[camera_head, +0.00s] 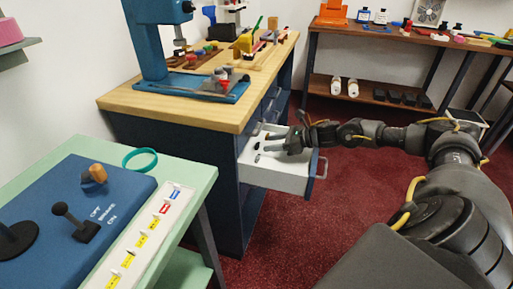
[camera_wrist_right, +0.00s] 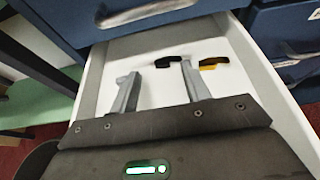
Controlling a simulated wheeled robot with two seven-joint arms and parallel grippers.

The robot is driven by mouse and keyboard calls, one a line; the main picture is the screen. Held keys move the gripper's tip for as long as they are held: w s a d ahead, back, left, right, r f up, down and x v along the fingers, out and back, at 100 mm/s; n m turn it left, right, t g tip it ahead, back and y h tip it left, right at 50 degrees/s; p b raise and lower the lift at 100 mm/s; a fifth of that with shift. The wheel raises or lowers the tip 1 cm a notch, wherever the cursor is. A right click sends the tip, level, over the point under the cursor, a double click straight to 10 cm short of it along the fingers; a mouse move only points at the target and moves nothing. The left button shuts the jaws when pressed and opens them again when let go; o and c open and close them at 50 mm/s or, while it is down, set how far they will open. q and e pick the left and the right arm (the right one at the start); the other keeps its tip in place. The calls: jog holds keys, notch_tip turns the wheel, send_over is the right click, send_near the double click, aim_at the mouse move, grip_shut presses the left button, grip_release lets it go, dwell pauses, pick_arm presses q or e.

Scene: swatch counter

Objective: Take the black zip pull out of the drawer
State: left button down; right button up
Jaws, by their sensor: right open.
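The white drawer (camera_head: 275,177) stands open from the wooden-topped counter; it also shows in the right wrist view (camera_wrist_right: 92,88). Small dark pieces lie inside. In the right wrist view, a black piece (camera_wrist_right: 167,61), which may be the black zip pull, lies on the drawer floor just beyond the fingertips. A black-and-yellow piece (camera_wrist_right: 214,63) lies to its right, beyond the right finger. My right gripper (camera_head: 271,144) reaches into the drawer from the right. It is open and empty, its fingers (camera_wrist_right: 160,71) apart. My left gripper is not in view.
The counter (camera_head: 125,98) carries a blue press (camera_head: 148,45) and several small items. A green table (camera_head: 180,167) with a blue control box (camera_head: 75,200) and a teal ring (camera_head: 140,160) stands at front left. Red floor (camera_head: 330,215) is clear right of the drawer.

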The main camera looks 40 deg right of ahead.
aim_at(261, 149)
jog(key=x, duration=0.5)
grip_shut()
